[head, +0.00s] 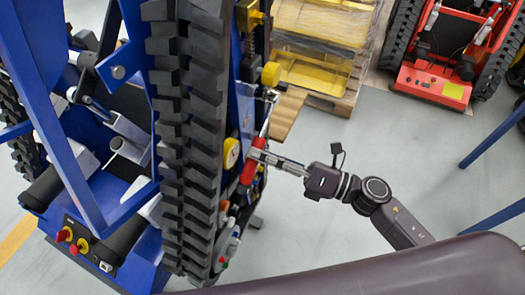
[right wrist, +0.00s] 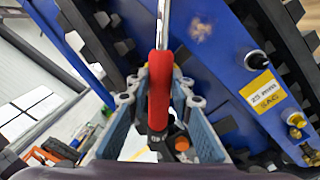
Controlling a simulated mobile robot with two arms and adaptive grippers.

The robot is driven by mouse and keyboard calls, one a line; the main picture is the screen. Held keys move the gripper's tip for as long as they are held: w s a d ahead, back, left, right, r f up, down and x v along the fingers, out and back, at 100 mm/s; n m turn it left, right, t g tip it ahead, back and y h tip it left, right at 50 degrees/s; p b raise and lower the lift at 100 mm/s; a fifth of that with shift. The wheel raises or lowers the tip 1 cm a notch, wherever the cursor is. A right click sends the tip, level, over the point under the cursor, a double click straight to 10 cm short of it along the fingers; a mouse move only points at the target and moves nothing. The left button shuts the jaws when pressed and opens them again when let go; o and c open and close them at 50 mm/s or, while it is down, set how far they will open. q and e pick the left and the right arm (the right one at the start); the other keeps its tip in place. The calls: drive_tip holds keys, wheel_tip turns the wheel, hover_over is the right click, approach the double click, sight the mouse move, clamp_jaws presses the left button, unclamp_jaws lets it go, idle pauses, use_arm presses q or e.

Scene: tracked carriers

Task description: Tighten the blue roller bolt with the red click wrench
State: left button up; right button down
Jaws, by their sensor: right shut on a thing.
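The red click wrench (head: 248,170) has a red handle and a silver shaft. My right gripper (head: 256,160) is shut on its red handle, beside the track of the blue carrier (head: 65,105). The shaft rises toward the carrier's side, and its head (head: 268,96) is near a yellow roller (head: 271,75). I cannot tell whether the head sits on a bolt. In the right wrist view the handle (right wrist: 160,75) stands between both fingers, and the wrench head is out of frame. No blue roller bolt can be picked out. My left gripper is not in view.
The black rubber track (head: 188,130) runs along the carrier, close to my right gripper. Another yellow roller (head: 231,153) is beside the handle. A pallet with yellow goods (head: 318,70) and a red tracked machine (head: 430,82) stand behind.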

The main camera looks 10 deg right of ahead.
drive_tip(key=shift+s+a+r+m+p, duration=0.15)
drive_tip(key=shift+r+m+p, duration=0.2)
drive_tip(key=shift+p, duration=0.15)
drive_tip(key=shift+s+a+r+m+p, duration=0.15)
drive_tip(key=shift+r+m+p, duration=0.15)
drive_tip(key=shift+p, duration=0.2)
drive_tip(key=shift+d+f, duration=0.1)
drive_tip(key=shift+f, duration=0.05)
drive_tip(key=shift+w+d+f+n+b, duration=0.25)
drive_tip(key=shift+w+f+n+b, duration=0.3)
drive_tip(key=shift+b, duration=0.65)
drive_tip(key=shift+w+d+f+n+b, duration=0.2)
drive_tip(key=shift+f+n+b, duration=0.25)
drive_tip(key=shift+n+b, duration=0.45)
drive_tip(key=shift+w+d+f+n+b, duration=0.6)
drive_tip(key=shift+w+f+n+b, duration=0.35)
drive_tip(key=shift+b, duration=1.3)
